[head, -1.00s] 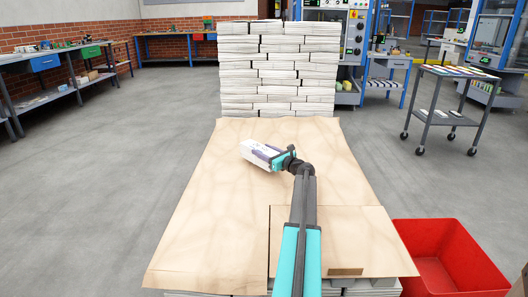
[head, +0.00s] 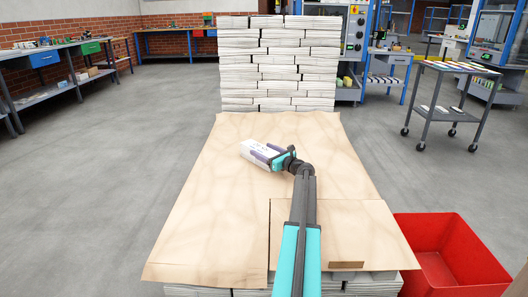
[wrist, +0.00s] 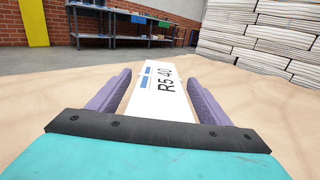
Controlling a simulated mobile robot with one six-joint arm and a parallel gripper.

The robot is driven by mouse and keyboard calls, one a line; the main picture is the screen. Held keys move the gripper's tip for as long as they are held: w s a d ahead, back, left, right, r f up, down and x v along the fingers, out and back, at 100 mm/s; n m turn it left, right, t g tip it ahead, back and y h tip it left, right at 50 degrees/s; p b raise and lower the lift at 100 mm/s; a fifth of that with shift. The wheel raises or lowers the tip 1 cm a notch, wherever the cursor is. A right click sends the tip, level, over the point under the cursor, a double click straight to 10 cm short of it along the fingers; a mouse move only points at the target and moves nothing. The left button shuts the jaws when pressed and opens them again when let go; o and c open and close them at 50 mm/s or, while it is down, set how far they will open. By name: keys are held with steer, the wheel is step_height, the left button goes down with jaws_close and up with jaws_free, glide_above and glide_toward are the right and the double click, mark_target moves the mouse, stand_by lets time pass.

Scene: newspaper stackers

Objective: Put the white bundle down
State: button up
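The white bundle (head: 253,151) is a thick white block on the brown sheet (head: 222,200), left of my arm's end. In the wrist view the bundle (wrist: 165,90) shows a top with blue marks and the print "R5 40". It looks flat on the sheet. My gripper (head: 268,155) reaches around it from the right. The gripper looks open. The bundle's near end is hidden.
A tall stack of white bundles (head: 278,65) stands at the far end of the sheet. A separate brown panel (head: 370,230) lies at the near right. A red bin (head: 450,255) stands to the right. The sheet left of the bundle is clear.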

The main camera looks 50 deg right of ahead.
steer(key=shift+s+r, duration=0.1)
steer(key=shift+s, duration=0.3)
steer(key=s+p, duration=0.1)
steer(key=s, duration=0.2)
steer(key=s+a+p, duration=0.1)
steer(key=s, duration=0.3)
steer(key=s+a+p, duration=0.1)
steer(key=s, duration=0.3)
stand_by(0.5)
